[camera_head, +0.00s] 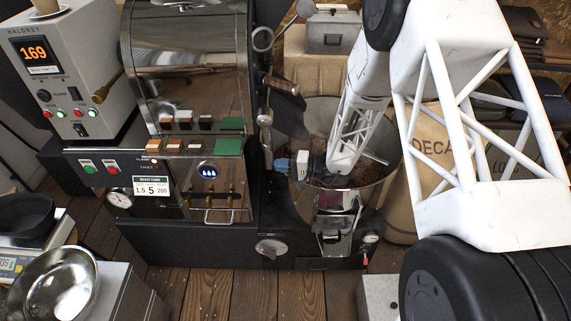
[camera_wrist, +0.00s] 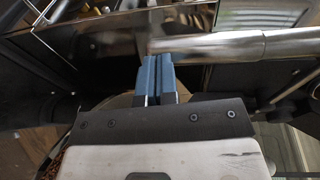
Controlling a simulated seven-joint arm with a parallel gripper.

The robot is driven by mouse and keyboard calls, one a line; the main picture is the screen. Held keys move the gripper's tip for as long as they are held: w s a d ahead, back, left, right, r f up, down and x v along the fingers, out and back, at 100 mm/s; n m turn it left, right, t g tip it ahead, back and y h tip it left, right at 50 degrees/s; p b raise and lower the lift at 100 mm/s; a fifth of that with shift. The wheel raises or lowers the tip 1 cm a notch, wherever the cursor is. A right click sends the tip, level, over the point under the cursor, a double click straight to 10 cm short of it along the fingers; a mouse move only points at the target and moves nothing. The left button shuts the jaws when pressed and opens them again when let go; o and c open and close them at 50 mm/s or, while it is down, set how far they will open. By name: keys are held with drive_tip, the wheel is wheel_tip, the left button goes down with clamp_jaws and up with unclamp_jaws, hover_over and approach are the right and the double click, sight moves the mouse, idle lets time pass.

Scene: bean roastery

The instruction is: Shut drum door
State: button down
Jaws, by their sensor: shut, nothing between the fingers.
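The roaster (camera_head: 188,58) stands left of centre in the head view, with a shiny metal body. On its right side is a dark angled plate (camera_head: 288,113) with metal levers beside it; I cannot tell for sure whether this plate is the drum door or how far it stands open. My gripper (camera_head: 281,165) is beside the roaster's right side, below the plate and over the edge of the round cooling bin. In the wrist view its blue fingertips (camera_wrist: 158,78) are together and empty, close to a metal bar (camera_wrist: 210,46). I cannot tell whether they touch.
The round metal cooling bin (camera_head: 384,183) lies under my arm, with beans in it. A paper sack (camera_head: 402,215) stands to its right. A control box (camera_head: 70,62) is at far left, and a metal bowl (camera_head: 62,288) at lower left.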

drive_tip(key=shift+a, duration=0.35)
idle(0.3)
drive_tip(key=s+d, duration=0.2)
drive_tip(key=d, duration=1.2)
drive_tip(key=shift+d, duration=0.25)
drive_tip(key=shift+s, duration=0.1)
idle(0.4)
